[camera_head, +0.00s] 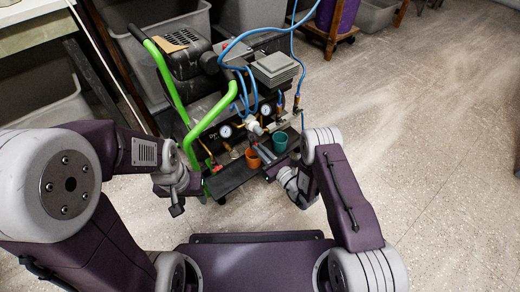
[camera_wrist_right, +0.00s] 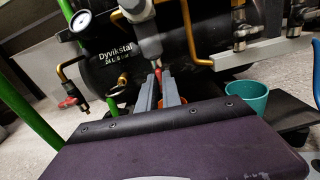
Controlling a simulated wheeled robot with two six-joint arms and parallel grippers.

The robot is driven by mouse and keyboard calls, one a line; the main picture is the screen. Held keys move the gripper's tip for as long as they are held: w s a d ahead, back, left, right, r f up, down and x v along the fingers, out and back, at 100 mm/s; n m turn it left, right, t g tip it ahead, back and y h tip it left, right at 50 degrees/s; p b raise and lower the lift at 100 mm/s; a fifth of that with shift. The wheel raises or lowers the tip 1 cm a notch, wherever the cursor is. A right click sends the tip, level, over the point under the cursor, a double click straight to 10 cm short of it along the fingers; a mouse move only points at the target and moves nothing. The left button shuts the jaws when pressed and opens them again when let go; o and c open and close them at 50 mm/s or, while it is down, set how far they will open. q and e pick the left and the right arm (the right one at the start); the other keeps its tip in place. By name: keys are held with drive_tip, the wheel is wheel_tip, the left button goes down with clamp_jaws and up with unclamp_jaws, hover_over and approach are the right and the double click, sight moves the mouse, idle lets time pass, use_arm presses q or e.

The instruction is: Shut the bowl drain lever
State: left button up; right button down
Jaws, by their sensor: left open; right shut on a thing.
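The bowl drain lever (camera_wrist_right: 158,74) is a small red piece below the grey filter bowl (camera_wrist_right: 148,38) in the right wrist view. My right gripper (camera_wrist_right: 160,84) is shut on it, with the two grey fingers on either side. Much of the lever is hidden between the fingertips. In the head view my right gripper (camera_head: 265,156) reaches in from the right to the front of the compressor, under the pale filter (camera_head: 254,126). My left gripper (camera_head: 176,208) is open and empty, apart from the machine at its front left.
The compressor (camera_head: 190,75) has green handles (camera_head: 212,118), blue hoses and gauges. An orange cup (camera_head: 252,158) and a teal cup (camera_head: 280,142) stand close to my right gripper. A red-handled valve (camera_wrist_right: 68,102) is at left. Open floor (camera_head: 420,130) lies to the right.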

drive_tip(key=shift+w+d+f+m+p, duration=0.15)
drive_tip(key=shift+m+p, duration=1.55)
drive_tip(key=shift+m, duration=2.6)
drive_tip(key=shift+s+f+m+p, duration=0.1)
drive_tip(key=shift+m+p, duration=1.55)
drive_tip(key=shift+m, duration=2.65)
drive_tip(key=c, duration=1.5)
unclamp_jaws()
drive_tip(key=p+v, duration=0.5)
drive_tip(key=v, duration=0.4)
